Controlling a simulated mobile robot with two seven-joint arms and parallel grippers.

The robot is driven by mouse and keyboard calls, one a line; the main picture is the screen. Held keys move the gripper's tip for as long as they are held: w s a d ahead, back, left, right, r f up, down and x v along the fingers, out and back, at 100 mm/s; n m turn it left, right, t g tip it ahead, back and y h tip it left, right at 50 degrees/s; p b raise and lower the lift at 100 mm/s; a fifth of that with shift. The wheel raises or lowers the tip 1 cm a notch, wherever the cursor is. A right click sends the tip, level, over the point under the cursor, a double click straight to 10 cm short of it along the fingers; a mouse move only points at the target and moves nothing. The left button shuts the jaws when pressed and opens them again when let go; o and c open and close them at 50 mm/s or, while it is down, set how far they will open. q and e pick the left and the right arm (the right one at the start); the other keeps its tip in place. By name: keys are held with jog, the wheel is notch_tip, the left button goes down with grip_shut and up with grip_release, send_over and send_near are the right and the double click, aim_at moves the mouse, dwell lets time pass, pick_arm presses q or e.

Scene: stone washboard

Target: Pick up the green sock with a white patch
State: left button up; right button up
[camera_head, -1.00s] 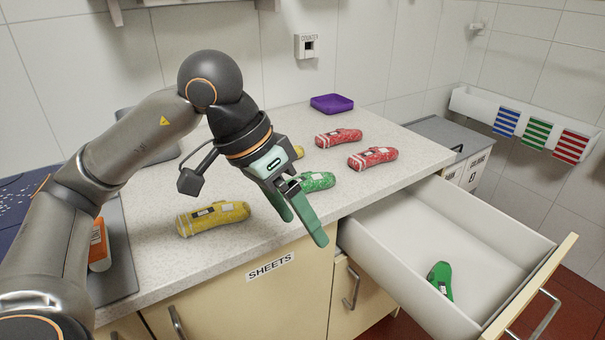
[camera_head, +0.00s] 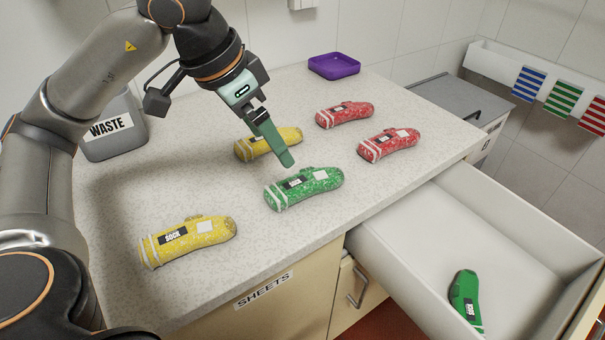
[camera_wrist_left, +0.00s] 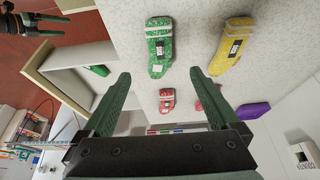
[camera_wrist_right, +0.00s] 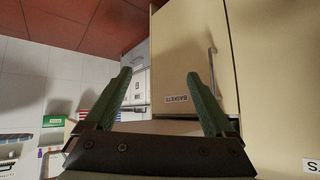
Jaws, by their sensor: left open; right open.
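A green speckled sock (camera_head: 318,180) with a dark label and a white patch lies on the counter, in the middle of the head view. It also shows in the left wrist view (camera_wrist_left: 158,57), ahead of the fingers. A second, plainer green sock (camera_head: 463,290) with a small pale mark lies in the open drawer. My left gripper (camera_head: 276,147) is open and empty, above the counter behind the speckled green sock in the head view and apart from it. My right gripper (camera_wrist_right: 160,76) is open and empty before the cabinet fronts, outside the head view.
Two yellow socks (camera_head: 190,242) (camera_head: 268,143) and two red socks (camera_head: 345,114) (camera_head: 388,144) lie around the green one. A purple tray (camera_head: 334,66) stands at the back. A grey waste bin (camera_head: 115,140) stands left. The open drawer (camera_head: 490,235) juts out at right.

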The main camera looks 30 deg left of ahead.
pick_arm(q)
send_near(298, 181)
jog(key=x, duration=0.1)
jog(key=b+x, duration=0.1)
jog(key=shift+s+d+f, duration=0.1)
jog(key=shift+s+f, duration=0.05)
jog(key=shift+f, duration=0.3)
jog(key=shift+x, duration=0.95)
jog(key=shift+w+x, duration=0.2)
jog(key=shift+x, duration=0.9)
jog(key=shift+w+x, duration=0.15)
jog(key=shift+x, duration=0.9)
jog(key=shift+f+b, duration=0.1)
jog(key=shift+b, duration=0.45)
jog(key=c, duration=1.4)
